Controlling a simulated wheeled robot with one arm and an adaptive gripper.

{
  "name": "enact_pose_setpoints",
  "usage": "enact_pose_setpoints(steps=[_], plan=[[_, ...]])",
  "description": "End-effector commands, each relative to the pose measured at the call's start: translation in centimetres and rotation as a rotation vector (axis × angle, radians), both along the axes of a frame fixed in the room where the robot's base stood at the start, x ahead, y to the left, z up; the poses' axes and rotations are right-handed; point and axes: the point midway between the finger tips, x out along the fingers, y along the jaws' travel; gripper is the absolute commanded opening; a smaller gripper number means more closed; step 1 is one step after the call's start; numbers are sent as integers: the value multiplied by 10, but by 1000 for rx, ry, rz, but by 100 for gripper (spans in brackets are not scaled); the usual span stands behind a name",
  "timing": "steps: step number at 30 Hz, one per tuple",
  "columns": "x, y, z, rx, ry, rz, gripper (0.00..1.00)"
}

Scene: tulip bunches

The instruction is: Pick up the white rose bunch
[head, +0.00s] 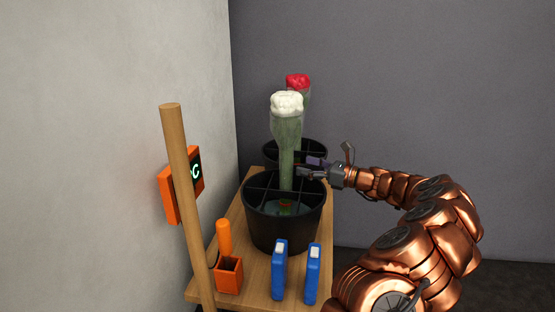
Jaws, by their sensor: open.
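The white rose bunch (287,105) stands upright in a clear wrap with green stems. Its lower end is in a back compartment of the front black bucket (285,231), which has a cross-shaped divider. My gripper (308,167) is open and comes in from the right, just above the bucket's rim. Its fingertips are close beside the right of the lower stems. I cannot tell whether they touch the wrap or reach around it.
A red bunch (298,82) stands behind, at the rear black bucket (318,148). On the wooden table (257,284) are two blue packs (280,270) and an orange holder (229,275). A wooden post (187,210) and an orange display (166,197) are at left.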

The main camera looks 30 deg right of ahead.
Motion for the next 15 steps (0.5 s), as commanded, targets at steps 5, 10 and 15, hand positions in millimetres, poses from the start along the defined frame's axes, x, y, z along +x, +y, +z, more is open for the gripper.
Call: enact_pose_setpoints(steps=[5, 10, 15], plan=[[14, 7, -1, -1, 1, -3, 70], [22, 12, -1, -2, 1, -3, 70], [39, 25, -1, -3, 1, 2, 70]])
